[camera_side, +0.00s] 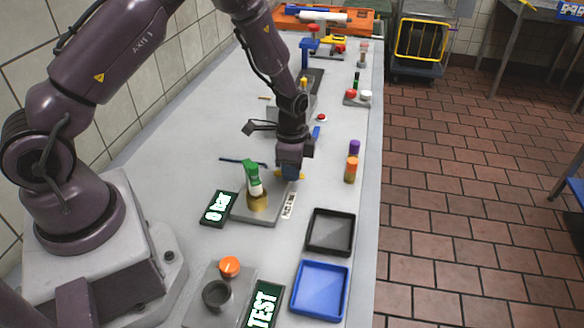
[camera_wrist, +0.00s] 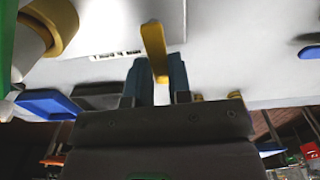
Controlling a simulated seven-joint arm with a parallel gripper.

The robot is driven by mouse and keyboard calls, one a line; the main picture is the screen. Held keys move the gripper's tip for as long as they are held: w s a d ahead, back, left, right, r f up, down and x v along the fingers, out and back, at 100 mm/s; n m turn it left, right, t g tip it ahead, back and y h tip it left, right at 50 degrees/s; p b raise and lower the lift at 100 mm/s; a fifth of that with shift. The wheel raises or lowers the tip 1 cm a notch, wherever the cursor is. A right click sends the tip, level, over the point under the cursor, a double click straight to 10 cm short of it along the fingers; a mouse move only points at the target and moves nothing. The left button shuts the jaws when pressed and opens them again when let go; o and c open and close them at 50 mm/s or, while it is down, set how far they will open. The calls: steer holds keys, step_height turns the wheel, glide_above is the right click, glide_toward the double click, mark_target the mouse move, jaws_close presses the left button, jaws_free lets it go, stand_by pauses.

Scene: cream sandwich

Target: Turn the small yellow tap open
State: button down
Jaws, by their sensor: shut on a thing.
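The small yellow tap (camera_wrist: 154,42) shows in the wrist view as a yellow lever between the two blue fingertips of my gripper (camera_wrist: 159,78). The fingers are shut on the lever. In the side view my gripper (camera_side: 290,172) points down at the right back of a grey plate (camera_side: 262,214), and hides most of the tap. Only small yellow bits show beside the fingers. A brass fitting with a green and white top (camera_side: 253,182) stands on the plate to the left of my gripper. A display (camera_side: 217,208) beside the plate reads "0 bar".
A black tray (camera_side: 311,246) and a blue tray (camera_side: 298,306) lie in front. A TEST sign (camera_side: 262,304) and an orange knob (camera_side: 229,266) are near the front left. Orange and purple bottles (camera_side: 350,172) stand to the right. Several items crowd the back of the bench.

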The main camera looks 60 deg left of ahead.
steer(key=n, duration=0.3)
steer(key=a+n, duration=0.1)
steer(key=shift+w+a+n, duration=0.1)
steer(key=shift+w+n, duration=0.2)
steer(key=shift+n, duration=0.1)
steer(key=n, duration=0.2)
steer(key=a+n, duration=0.1)
steer(key=n, duration=0.3)
steer(key=a+n, duration=0.1)
steer(key=n, duration=0.1)
steer(key=shift+s+a+n, duration=0.1)
steer(key=shift+a+n, duration=0.05)
steer(key=shift+n, duration=0.25)
steer(key=shift+s+a+n, duration=0.15)
steer(key=shift+a+n, duration=0.05)
steer(key=shift+n, duration=0.7)
steer(key=shift+s+a+n, duration=0.15)
steer(key=shift+n, duration=0.75)
steer(key=c, duration=1)
jaws_free()
steer(key=shift+c, duration=0.2)
steer(key=shift+r, duration=0.1)
step_height(320, 180, up, 13)
